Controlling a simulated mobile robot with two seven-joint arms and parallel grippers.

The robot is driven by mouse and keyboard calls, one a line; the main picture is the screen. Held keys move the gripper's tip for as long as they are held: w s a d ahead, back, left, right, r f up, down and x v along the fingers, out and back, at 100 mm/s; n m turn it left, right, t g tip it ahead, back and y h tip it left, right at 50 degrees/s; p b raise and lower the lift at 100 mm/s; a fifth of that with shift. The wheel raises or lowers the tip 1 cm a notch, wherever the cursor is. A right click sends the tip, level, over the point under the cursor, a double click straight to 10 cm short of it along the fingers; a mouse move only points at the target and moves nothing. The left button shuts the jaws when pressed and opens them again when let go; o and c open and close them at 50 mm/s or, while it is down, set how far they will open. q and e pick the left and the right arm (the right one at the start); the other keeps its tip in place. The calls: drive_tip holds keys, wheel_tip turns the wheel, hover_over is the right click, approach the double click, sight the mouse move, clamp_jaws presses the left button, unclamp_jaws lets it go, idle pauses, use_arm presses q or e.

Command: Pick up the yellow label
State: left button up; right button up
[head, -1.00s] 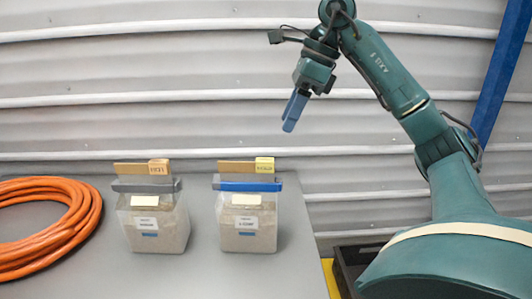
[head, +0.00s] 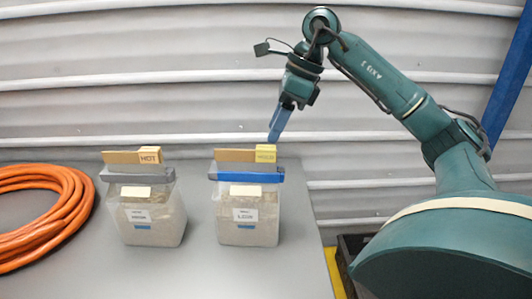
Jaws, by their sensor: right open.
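A yellow label (head: 265,154) with small blurred text sits at the right end of a tan bar (head: 233,155) above the right-hand clear container (head: 249,231), which has a blue strip across its top. A similar, more orange label (head: 150,157) reading "HOT" sits on the tan bar over the left-hand container (head: 153,228), which has a grey strip. My right gripper (head: 274,138), with blue fingers, is open and empty. It points down just above the yellow label's right end. Whether the fingertips touch it is unclear. My left gripper is not in view.
A coiled orange hose (head: 45,215) lies at the left of the grey table (head: 200,275). A corrugated wall (head: 130,60) stands behind. A dark crate (head: 350,249) is beyond the table's right edge. The front of the table is clear.

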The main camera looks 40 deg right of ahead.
sight(267, 148)
drive_tip(key=x, duration=0.4)
drive_tip(key=shift+d+f, duration=0.1)
drive_tip(key=shift+f, duration=0.25)
drive_tip(key=shift+w+f, duration=0.1)
drive_tip(key=shift+f, duration=0.15)
drive_tip(key=shift+c, duration=0.2)
drive_tip(key=shift+c, duration=0.8)
clamp_jaws()
drive_tip(key=shift+r, duration=0.15)
